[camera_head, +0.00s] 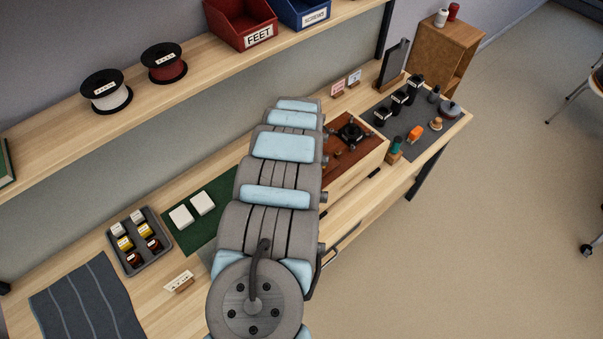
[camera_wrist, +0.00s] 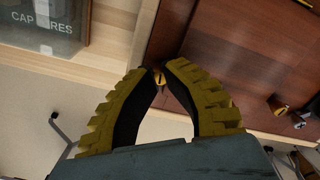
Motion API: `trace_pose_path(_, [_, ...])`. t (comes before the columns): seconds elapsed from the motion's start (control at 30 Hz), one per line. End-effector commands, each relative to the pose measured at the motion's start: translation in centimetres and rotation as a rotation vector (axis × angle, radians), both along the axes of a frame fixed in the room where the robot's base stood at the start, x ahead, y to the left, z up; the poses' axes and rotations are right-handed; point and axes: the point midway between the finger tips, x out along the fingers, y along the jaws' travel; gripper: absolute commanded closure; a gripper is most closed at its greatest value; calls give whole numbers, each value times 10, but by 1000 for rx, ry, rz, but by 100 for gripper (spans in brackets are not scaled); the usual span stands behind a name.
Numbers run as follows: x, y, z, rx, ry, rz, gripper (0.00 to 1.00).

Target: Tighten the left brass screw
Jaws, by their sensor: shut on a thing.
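In the wrist view my gripper (camera_wrist: 161,72) has its two yellow-ridged fingers brought together at the tips, around a small brass screw (camera_wrist: 160,79). The screw shows between the fingertips, at the edge of the reddish-brown wooden panel (camera_wrist: 225,50). My arm hides my gripper and part of the box there.
A dark mat (camera_head: 436,101) with several small parts lies right of the box. A green mat (camera_head: 187,231), a tray of small jars (camera_head: 140,240) and a striped cloth (camera_head: 87,301) lie to the left. A shelf with spools (camera_head: 106,92) and bins (camera_head: 240,22) runs above.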

Motion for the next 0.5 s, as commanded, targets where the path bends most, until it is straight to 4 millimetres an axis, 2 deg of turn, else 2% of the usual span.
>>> trace_pose_path(0.2, [-1, 0, 0, -1, 1, -114, 100])
trace_pose_path(0.5, [-1, 0, -1, 0, 2, -185, 100])
